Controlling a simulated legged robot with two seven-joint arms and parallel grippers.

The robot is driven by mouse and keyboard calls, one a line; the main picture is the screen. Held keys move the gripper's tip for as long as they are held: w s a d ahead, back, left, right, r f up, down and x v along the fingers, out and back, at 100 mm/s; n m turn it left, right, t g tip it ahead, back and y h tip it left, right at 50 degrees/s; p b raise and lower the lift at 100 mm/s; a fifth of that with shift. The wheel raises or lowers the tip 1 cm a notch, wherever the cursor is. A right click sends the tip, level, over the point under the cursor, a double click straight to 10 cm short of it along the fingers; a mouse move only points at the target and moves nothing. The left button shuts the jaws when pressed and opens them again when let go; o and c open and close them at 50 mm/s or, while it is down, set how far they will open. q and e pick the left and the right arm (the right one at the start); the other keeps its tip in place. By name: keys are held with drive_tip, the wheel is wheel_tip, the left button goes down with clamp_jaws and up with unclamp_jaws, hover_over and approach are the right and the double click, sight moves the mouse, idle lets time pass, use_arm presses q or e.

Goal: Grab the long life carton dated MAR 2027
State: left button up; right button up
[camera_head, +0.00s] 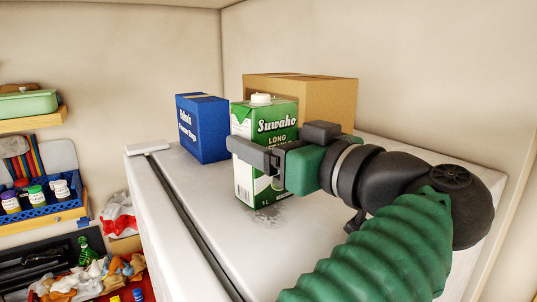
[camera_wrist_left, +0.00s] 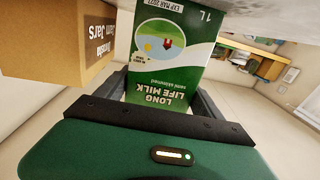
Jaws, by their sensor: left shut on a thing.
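The green and white Suwaho long life milk carton (camera_head: 264,118) stands upright at the white top of a chest-like unit (camera_head: 205,228). My left gripper (camera_head: 258,156) is shut around its middle. In the left wrist view the carton (camera_wrist_left: 172,72) appears upside down between the fingers (camera_wrist_left: 165,105), and its label reads EXP MAR 2027. The fingers hide part of its front. A speckled grey patch lies by its base; I cannot tell whether the base touches the top. My right gripper is not in view.
A blue box (camera_head: 203,128) stands left of the carton. A brown cardboard box (camera_head: 325,100) stands close behind it, against the wall. At the left are a blue crate of jars (camera_head: 45,198), a green container (camera_head: 28,104) and a cluttered red surface below.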

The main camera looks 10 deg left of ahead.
use_arm(q)
drive_tip(key=shift+s+d+r, duration=0.1)
drive_tip(key=shift+s+d, duration=0.25)
drive_tip(key=shift+s, duration=0.1)
drive_tip(key=c, duration=0.9)
drive_tip(key=shift+r, duration=0.1)
drive_tip(key=shift+c, duration=1)
drive_tip(key=shift+w+d, duration=0.1)
drive_tip(key=shift+w, duration=0.05)
